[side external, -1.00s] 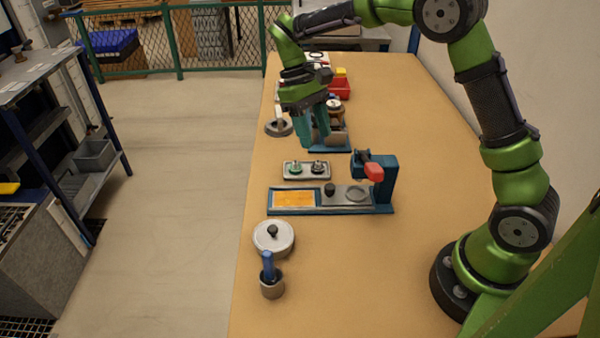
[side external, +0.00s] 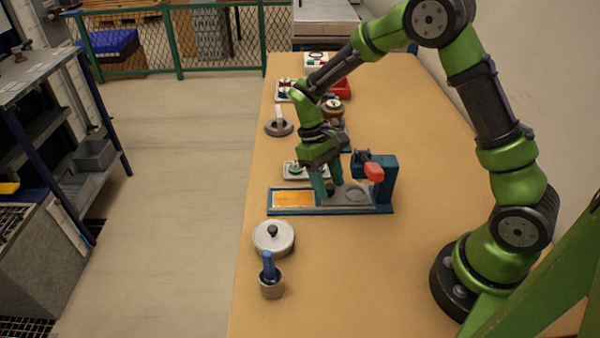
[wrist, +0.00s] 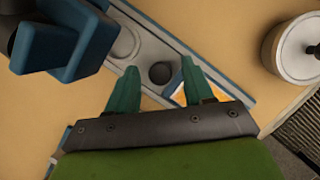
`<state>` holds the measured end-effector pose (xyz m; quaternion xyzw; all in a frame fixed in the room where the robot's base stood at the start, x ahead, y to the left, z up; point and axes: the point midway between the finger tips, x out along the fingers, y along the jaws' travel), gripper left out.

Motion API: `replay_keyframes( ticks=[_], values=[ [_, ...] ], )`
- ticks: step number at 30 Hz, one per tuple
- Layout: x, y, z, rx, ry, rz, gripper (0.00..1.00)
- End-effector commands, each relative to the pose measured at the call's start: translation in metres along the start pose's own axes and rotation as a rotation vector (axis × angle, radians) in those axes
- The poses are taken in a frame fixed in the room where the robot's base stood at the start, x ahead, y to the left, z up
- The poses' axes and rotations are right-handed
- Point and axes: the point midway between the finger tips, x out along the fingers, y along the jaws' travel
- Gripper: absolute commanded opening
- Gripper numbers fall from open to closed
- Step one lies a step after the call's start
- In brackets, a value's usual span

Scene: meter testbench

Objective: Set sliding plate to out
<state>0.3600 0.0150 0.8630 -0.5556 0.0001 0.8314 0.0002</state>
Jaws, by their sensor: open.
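The sliding plate (side external: 339,198) is a grey strip on a blue-framed base, with a dark round knob (side external: 330,188) and a round recess to the knob's right. A yellow-orange panel (side external: 292,198) fills the base's left part. The base's blue upright with a red-tipped lever (side external: 373,172) stands at its right end. My gripper (side external: 328,190) is open, its teal fingers pointing down around the knob's place in the side view. In the wrist view the knob (wrist: 161,73) shows between and just beyond the fingertips (wrist: 158,78). I cannot tell whether they touch it.
A small tray with a green piece (side external: 295,169) lies just behind the base. A lidded round pot (side external: 273,238) and a grey cup with a blue handle (side external: 270,280) stand at the front left. Several other items stand farther back.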

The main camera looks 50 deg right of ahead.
Motion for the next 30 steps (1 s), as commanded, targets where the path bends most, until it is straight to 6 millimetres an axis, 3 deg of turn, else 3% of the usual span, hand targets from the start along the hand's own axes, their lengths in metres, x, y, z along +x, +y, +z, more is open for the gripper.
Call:
replay_keyframes(
  ticks=[1, 11, 20, 30],
  values=[
    [0.000, 0.000, 0.000, 0.000, 0.000, 0.000, 0.50],
    [0.000, 0.000, 0.000, 0.000, 0.000, 0.000, 0.00],
    [-0.002, -0.003, -0.003, -0.002, 0.000, 0.001, 0.00],
    [-0.021, -0.053, -0.051, -0.003, 0.003, 0.002, 0.00]
  ],
)
